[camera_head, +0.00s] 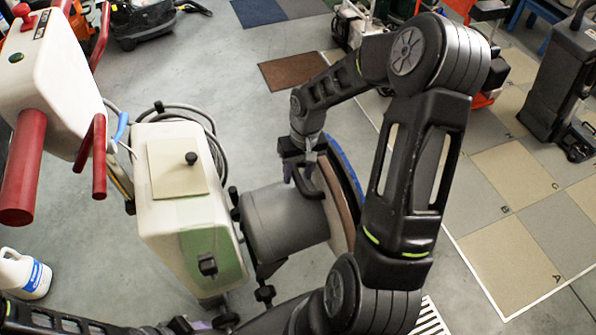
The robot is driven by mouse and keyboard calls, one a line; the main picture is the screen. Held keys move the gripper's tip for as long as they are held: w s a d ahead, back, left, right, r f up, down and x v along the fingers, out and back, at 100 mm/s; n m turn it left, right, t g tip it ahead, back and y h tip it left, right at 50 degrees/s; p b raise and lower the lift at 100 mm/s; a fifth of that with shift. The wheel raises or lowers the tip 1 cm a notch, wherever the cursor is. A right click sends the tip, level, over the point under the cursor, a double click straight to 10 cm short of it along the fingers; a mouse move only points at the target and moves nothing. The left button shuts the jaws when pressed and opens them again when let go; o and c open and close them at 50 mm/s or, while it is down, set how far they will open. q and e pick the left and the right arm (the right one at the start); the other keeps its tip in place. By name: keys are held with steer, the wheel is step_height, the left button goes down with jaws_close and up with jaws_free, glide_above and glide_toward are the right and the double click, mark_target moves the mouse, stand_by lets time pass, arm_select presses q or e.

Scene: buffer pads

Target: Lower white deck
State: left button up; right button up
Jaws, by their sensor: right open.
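The floor buffer is tipped, with its grey motor housing (283,222) lying sideways. The pale deck (341,228) stands on edge at the housing's right end, with a brownish ring and a blue rim (345,160). My right gripper (303,181) is open at the dark handle (322,178) on the housing's upper side. Its fingers straddle or sit beside the handle; I cannot tell which, or whether they touch. My right forearm hides part of the deck. My left arm enters along the bottom edge, and its gripper (195,326) shows only partly, its jaws unclear.
The buffer's cream tank (187,235) and red grips (24,165) fill the left. A white bottle (24,274) stands at lower left. A brown mat (294,73) lies behind. Lettered floor tiles (505,175) spread at right, with a black machine (553,80) beyond. A floor grate (430,318) is at the bottom.

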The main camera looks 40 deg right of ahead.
steer(key=shift+c, duration=0.3)
jaws_close()
stand_by(1.0)
